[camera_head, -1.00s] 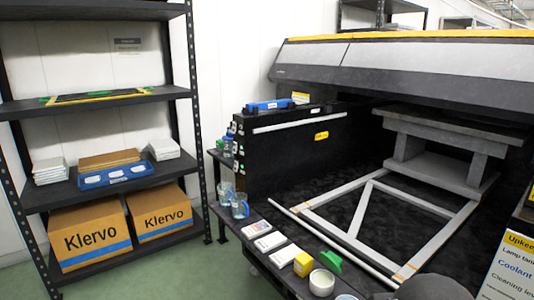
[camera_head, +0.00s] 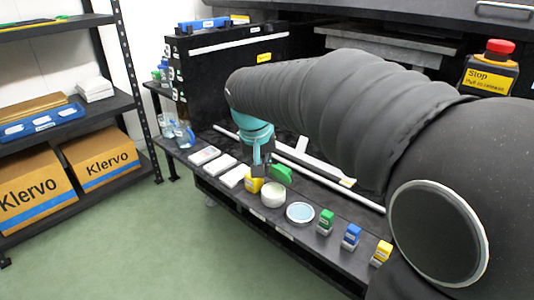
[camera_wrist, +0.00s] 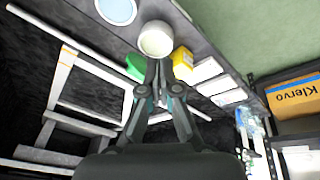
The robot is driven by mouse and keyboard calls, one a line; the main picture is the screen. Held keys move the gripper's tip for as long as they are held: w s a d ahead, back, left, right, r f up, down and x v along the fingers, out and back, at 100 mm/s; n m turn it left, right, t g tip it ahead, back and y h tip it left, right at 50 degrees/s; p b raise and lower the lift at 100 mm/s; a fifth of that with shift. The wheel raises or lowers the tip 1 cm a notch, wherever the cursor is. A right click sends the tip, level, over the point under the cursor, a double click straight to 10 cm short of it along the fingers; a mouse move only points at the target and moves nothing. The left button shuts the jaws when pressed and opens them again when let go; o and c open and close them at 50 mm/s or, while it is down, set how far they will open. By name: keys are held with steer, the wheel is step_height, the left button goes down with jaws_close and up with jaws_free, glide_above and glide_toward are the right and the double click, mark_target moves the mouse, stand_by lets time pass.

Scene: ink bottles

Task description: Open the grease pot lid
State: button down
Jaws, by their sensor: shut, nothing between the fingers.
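A round cream pot (camera_head: 273,195), likely the grease pot, stands upright near the front of the dark bench. It also shows in the wrist view (camera_wrist: 156,40). Its pale round top faces up; I cannot tell lid from contents. My gripper (camera_head: 260,170) points down above the bench, just behind and left of the pot. In the wrist view my fingertips (camera_wrist: 160,63) meet just short of the pot's rim and appear empty. I cannot tell whether they touch it.
A yellow box (camera_head: 253,184) and a green object (camera_head: 281,174) stand close beside the fingers and pot. A shallow round dish (camera_head: 300,213) with a bluish top sits right of the pot. Small green, blue and yellow bottles (camera_head: 351,237) stand farther right; white boxes (camera_head: 220,164) lie left.

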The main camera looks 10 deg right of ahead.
steer(key=w+d+r+m+h, duration=0.2)
steer(key=w+r+m, duration=0.5)
steer(key=m+b, duration=0.2)
glide_toward(282, 172)
steer(key=w+d+f, duration=0.1)
steer(key=w+f, duration=0.1)
steer(key=w+d+f, duration=0.1)
steer(key=w+f, duration=0.1)
steer(key=f, duration=0.1)
steer(key=w+d+f, duration=0.2)
steer(key=shift+f, duration=0.3)
